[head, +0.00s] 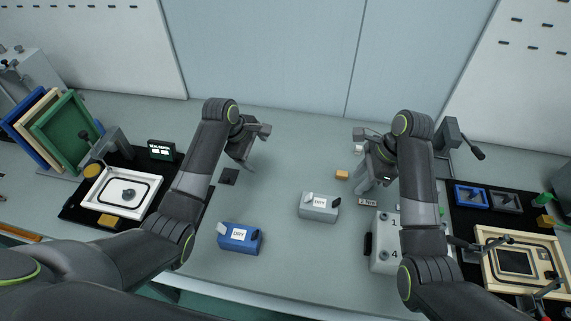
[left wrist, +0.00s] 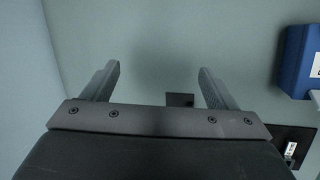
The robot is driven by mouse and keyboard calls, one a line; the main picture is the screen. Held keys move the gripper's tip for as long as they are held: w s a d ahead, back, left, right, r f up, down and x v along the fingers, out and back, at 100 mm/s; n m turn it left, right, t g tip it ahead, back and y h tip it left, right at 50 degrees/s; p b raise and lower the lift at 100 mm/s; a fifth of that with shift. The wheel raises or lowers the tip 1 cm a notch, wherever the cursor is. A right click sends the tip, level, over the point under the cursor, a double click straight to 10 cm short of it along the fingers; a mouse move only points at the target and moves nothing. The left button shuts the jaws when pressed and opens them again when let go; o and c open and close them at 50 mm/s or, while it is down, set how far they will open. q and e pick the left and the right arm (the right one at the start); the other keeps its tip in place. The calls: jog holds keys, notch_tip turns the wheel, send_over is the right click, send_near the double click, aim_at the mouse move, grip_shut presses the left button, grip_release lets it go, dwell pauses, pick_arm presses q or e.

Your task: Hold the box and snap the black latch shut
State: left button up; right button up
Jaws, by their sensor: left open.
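A grey box (head: 319,208) labelled DRY stands near the middle of the table, with a white piece and a small dark piece on its top. A blue box (head: 239,239) labelled DRY stands to its left and nearer me, also with pale and dark pieces at its ends. Which dark piece is the latch, and its position, are too small to tell. The blue box also shows at the right edge of the left wrist view (left wrist: 298,60). My left gripper (head: 240,163) is open and empty above the table, beyond the blue box. My right gripper (head: 371,184) is right of the grey box, apart from it; its jaw opening is unclear.
A white panel (head: 382,261) marked 1 and 4 stands right of the grey box, partly behind my right arm. A small yellow block (head: 342,175) lies beyond the grey box. A dark square (head: 229,176) lies near my left gripper. Black mats with fixtures flank both sides.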

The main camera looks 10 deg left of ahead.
aim_at(305, 199)
pick_arm(q)
jog(key=s+d+r+n+g+h, duration=0.25)
jog(key=s+d, duration=0.35)
jog(key=d, duration=0.4)
jog(key=shift+m+g+y, duration=0.25)
jog(key=shift+g+y, duration=0.1)
jog(key=shift+y, duration=0.2)
jog(key=x, duration=1.6)
jog(key=shift+s+d+f, duration=0.1)
jog(key=shift+s+d, duration=0.1)
jog(key=shift+d, duration=0.1)
jog(key=shift+c, duration=0.4)
jog(key=c, duration=1.2)
jog(key=shift+c, duration=0.3)
pick_arm(e)
jog(key=shift+c, duration=0.8)
jog(key=shift+d+f, duration=0.15)
jog(key=shift+c, duration=1.2)
jog(key=d+f+y, duration=0.1)
jog(key=d, duration=0.2)
jog(key=d+f+m+y, duration=0.1)
jog(key=d, duration=0.1)
jog(key=s+d+f+y, duration=0.1)
jog(key=d+f+y, duration=0.1)
jog(key=d, duration=0.1)
jog(key=shift+d+f, duration=0.1)
jog(key=shift+d, duration=0.2)
grip_shut()
jog(key=shift+d+m+t, duration=0.4)
